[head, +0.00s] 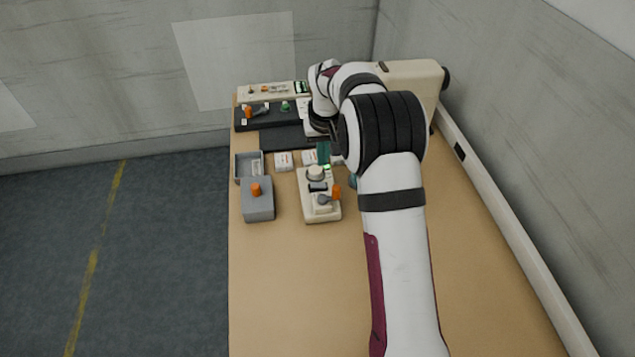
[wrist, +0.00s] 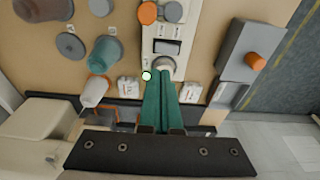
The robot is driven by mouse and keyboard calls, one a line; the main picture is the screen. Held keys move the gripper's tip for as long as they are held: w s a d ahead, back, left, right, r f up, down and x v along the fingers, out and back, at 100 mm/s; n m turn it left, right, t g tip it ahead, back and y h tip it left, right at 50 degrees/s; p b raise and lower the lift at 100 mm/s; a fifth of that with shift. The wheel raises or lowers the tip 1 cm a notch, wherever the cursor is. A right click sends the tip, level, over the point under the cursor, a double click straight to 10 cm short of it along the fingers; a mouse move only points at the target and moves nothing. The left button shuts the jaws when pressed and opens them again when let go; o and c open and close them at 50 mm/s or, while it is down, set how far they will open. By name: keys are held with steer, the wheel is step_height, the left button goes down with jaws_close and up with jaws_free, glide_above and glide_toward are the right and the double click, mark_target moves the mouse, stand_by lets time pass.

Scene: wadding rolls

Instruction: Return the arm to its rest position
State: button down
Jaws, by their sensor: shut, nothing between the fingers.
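My gripper (head: 323,153) is above the table, over the back end of the beige device. Its two green fingers show in the wrist view (wrist: 167,80), pressed together with nothing between them. My arm reaches from the front right to the back of the table and bends down to the gripper. The beige device (head: 319,212) has a round knob, a dark display and an orange part; it also shows in the wrist view (wrist: 168,30). I cannot tell from these frames how far the fingertips are from it. My arm hides part of the table on the right.
Left of the device stand a grey box with an orange knob (head: 258,207) and an open grey tray (head: 240,168). Small white boxes (head: 284,161) and a black panel (head: 264,116) lie behind. The wrist view shows a teal cup (wrist: 104,54) and a white cup (wrist: 93,93). The front table (head: 290,290) is clear.

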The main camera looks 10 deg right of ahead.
steer(key=s+a+r+m, duration=0.1)
steer(key=s+r, duration=0.5)
steer(key=s, duration=0.2)
steer(key=s+a+r+m, duration=0.1)
steer(key=s+r, duration=0.4)
steer(key=s, duration=0.4)
steer(key=s+a+f+m+g+y, duration=0.1)
steer(key=s+a+m+g, duration=0.1)
steer(key=s, duration=2.1)
steer(key=shift+m+y, duration=0.4)
steer(key=shift+m, duration=0.4)
